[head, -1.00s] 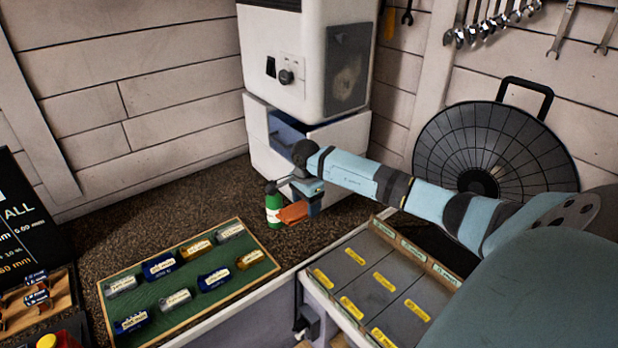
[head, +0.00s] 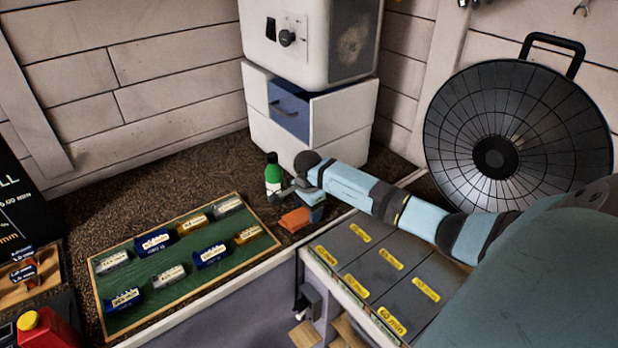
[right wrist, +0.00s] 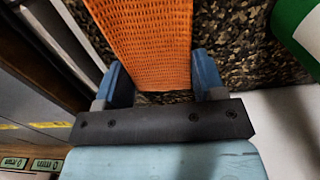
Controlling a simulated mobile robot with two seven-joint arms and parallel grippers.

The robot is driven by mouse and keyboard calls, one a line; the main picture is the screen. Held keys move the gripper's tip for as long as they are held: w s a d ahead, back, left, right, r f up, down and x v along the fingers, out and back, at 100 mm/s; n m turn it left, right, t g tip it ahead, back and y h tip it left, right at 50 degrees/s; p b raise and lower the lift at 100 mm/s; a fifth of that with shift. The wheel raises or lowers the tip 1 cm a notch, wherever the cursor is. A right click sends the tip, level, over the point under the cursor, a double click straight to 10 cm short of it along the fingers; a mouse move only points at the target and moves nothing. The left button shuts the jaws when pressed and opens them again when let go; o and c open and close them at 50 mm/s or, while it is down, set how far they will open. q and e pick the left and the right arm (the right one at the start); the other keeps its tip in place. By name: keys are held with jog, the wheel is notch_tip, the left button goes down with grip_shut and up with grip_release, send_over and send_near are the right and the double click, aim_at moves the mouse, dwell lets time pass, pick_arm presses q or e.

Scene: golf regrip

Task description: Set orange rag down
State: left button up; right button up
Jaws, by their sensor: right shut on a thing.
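The orange rag (head: 295,219) is at the brown speckled bench top, just right of the green tray's corner. It is a flat woven strip in the right wrist view (right wrist: 155,42). My right gripper (head: 306,210) is shut on the rag, with a blue finger at each side of it in the right wrist view (right wrist: 160,80). The rag is low over the bench; I cannot tell whether it touches. My left gripper is not in view.
A green bottle (head: 273,176) stands close behind the rag. The green tray (head: 186,247) with several labelled containers lies to the left. Grey compartments (head: 373,262) with yellow labels are at front right. A white cabinet (head: 340,122) stands behind.

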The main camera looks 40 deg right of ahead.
jog(key=shift+s+a+f, duration=0.1)
jog(key=o, duration=0.9)
notch_tip(320, 180, up, 12)
jog(key=p, duration=0.6)
jog(key=shift+r, duration=0.2)
